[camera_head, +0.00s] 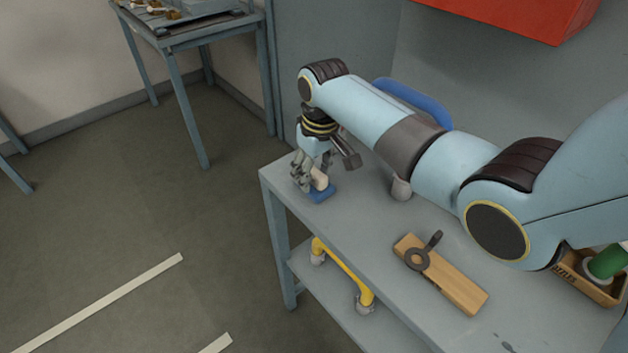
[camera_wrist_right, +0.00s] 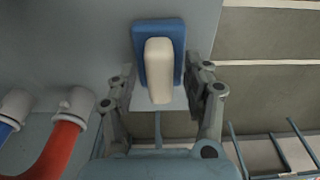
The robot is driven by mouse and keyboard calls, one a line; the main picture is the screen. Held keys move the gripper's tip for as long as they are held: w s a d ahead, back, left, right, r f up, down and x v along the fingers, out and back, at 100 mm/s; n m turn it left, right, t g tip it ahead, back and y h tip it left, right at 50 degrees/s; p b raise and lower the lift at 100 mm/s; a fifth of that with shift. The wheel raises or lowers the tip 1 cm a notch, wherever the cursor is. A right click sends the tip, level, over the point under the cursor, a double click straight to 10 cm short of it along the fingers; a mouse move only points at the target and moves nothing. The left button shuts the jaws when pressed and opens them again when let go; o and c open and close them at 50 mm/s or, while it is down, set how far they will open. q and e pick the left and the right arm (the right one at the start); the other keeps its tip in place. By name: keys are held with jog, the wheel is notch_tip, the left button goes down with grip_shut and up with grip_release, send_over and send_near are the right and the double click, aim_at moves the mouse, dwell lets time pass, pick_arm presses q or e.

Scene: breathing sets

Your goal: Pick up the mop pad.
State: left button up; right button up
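The mop pad, which I take to be the blue block with a cream grip on top, lies near the corner of the grey table (camera_head: 350,225). Its blue base (camera_head: 322,194) shows beside my right gripper (camera_head: 310,180) in the head view, partly covered by the fingers. In the right wrist view the mop pad (camera_wrist_right: 158,65) lies ahead between the two fingers. My right gripper (camera_wrist_right: 166,85) is open, one finger on each side, and I see no clear contact. My left gripper is not in view.
A wooden block with a dark ring-shaped tool (camera_head: 455,285) lies on the table. A blue pipe (camera_head: 425,105) is behind my right arm, and a red pipe (camera_wrist_right: 55,150) shows in the wrist view. A yellow pipe (camera_head: 345,268) is on the lower shelf. A box (camera_head: 585,280) stands at right.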

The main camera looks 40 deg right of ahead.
aim_at(314, 170)
grip_shut()
jog(key=shift+r, duration=0.1)
jog(key=shift+w+r, duration=0.1)
jog(key=shift+r, duration=0.5)
notch_tip(314, 170, up, 3)
jog(key=s+d+r, duration=0.5)
jog(key=s+r, duration=0.1)
jog(key=s, duration=0.4)
jog(key=shift+s+r, duration=0.35)
jog(key=c, duration=0.5)
grip_release()
grip_shut()
